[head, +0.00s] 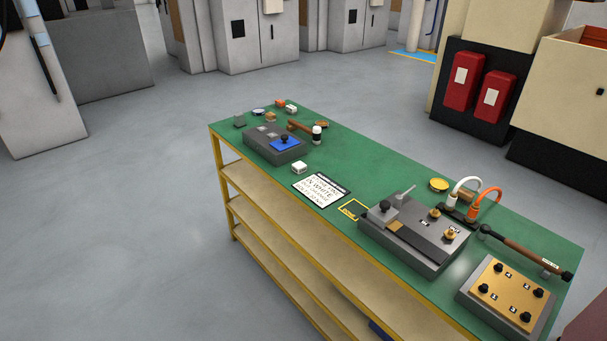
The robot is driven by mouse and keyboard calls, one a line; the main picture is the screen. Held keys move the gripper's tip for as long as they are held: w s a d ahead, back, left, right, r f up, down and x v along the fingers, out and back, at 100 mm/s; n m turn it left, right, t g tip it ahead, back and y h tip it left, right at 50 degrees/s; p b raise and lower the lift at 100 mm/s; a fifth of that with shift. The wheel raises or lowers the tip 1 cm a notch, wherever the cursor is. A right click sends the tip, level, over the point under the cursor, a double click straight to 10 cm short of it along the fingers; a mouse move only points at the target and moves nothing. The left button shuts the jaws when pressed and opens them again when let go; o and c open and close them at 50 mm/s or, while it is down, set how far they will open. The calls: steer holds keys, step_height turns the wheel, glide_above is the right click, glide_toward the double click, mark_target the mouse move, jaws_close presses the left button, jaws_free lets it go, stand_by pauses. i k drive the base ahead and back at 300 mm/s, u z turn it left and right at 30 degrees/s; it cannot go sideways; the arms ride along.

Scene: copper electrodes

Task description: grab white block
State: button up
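A small white block (299,168) sits on the green tabletop (345,160), in front of the grey fixture with the blue pad and just behind the printed card. A second, smaller whitish block (291,109) lies at the far end of the table beside an orange one. I cannot tell from the picture alone which of the two is meant. Nothing is touching the nearer white block. My gripper is not in view.
A grey fixture (262,148) and a mallet (302,129) stand behind the block. The printed card (321,189) lies in front of it. A large grey fixture (410,245) and a copper-coloured plate (507,290) fill the near end. The floor left of the table is clear.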

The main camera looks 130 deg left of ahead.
mark_target(298, 168)
steer(key=u, duration=0.2)
steer(key=i, duration=0.15)
steer(key=u, duration=3.75)
steer(key=i, duration=0.2)
steer(key=u, duration=0.15)
